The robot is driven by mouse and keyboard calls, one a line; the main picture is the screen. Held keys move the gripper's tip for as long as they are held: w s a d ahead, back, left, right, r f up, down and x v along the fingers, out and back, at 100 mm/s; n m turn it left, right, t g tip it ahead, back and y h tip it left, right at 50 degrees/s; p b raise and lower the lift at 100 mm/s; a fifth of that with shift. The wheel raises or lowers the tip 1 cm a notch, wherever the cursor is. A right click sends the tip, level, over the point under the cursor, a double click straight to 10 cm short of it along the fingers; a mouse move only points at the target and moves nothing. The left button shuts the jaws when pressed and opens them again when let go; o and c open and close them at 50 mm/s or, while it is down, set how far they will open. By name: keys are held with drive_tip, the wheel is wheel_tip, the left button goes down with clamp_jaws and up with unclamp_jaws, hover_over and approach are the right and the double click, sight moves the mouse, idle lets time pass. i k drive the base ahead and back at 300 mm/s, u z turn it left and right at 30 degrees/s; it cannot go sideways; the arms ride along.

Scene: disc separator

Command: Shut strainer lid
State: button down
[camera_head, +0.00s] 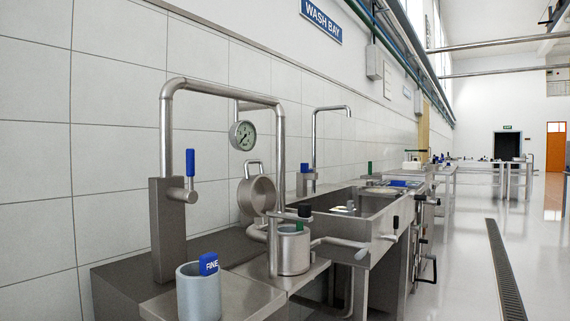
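A round steel lid (257,194) with a loop handle stands raised and tilted on edge, near the wall in the middle of the view. It appears to be the strainer lid. A steel cylindrical pot (294,252), which seems to be the strainer body, sits in front of it and to its right. The lid stands clear of the pot's top, so it is open. The hinge between them is hidden behind pipes. My gripper is not in view.
A bent steel pipe (225,86) arches over this area, with a pressure gauge (242,135) behind. A blue-handled valve (190,163) is at left. A grey cup (198,294) with a blue "FINE" tag stands in front. A steel sink (379,217) lies right; open floor is beyond.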

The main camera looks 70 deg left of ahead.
sight(256, 194)
drive_tip(key=u, duration=0.45)
drive_tip(key=i, duration=1.6)
drive_tip(key=u, duration=1.85)
drive_tip(key=i, duration=0.75)
drive_tip(key=u, duration=0.85)
